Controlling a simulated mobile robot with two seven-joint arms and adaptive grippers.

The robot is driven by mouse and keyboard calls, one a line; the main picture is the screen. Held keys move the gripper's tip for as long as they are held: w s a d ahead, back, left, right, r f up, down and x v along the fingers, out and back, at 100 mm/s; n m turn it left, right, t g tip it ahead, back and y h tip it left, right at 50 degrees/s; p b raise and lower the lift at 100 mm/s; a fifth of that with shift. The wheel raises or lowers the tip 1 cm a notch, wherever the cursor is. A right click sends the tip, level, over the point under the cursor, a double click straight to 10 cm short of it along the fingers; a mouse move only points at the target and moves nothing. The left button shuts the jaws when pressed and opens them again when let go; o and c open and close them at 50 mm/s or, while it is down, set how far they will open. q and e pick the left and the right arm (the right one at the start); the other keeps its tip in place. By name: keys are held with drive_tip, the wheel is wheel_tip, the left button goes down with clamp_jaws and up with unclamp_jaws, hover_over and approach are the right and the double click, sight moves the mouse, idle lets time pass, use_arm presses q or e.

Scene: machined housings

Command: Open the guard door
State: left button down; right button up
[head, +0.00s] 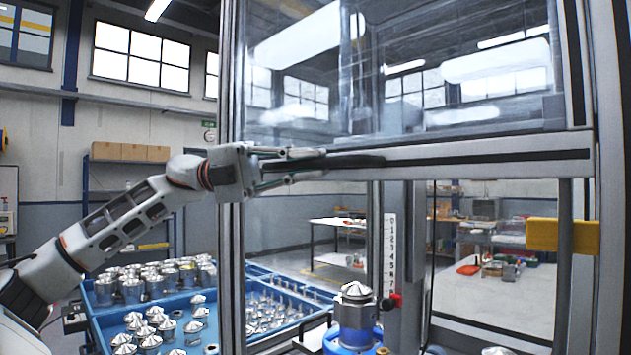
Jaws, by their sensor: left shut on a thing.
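The guard door (470,152) is a clear panel with a grey metal bottom rail, set between upright posts. Its bottom rail stands well up the frame, with open space below it. A dark bar-like handle (352,161) runs along the rail's left part. My left gripper (318,164) comes in from the left and is shut on this handle; its fingertips lie over the rail's left end. The exact contact of the fingers is hard to see. My right gripper is not in view.
Below the door, a machined housing (356,292) sits on a blue fixture beside an upright scale (390,250) and red knob. A yellow block (562,235) is on the right post. A blue tray (98,325) of metal parts stands at lower left.

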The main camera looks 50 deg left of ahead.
use_arm(q)
drive_tip(key=shift+r, duration=0.3)
drive_tip(key=c, duration=2.1)
unclamp_jaws()
drive_tip(key=shift+s+a, duration=0.25)
drive_tip(key=shift+a, duration=0.35)
drive_tip(key=v, duration=1)
drive_tip(key=shift+s+a+f, duration=0.15)
drive_tip(key=shift+a, duration=0.2)
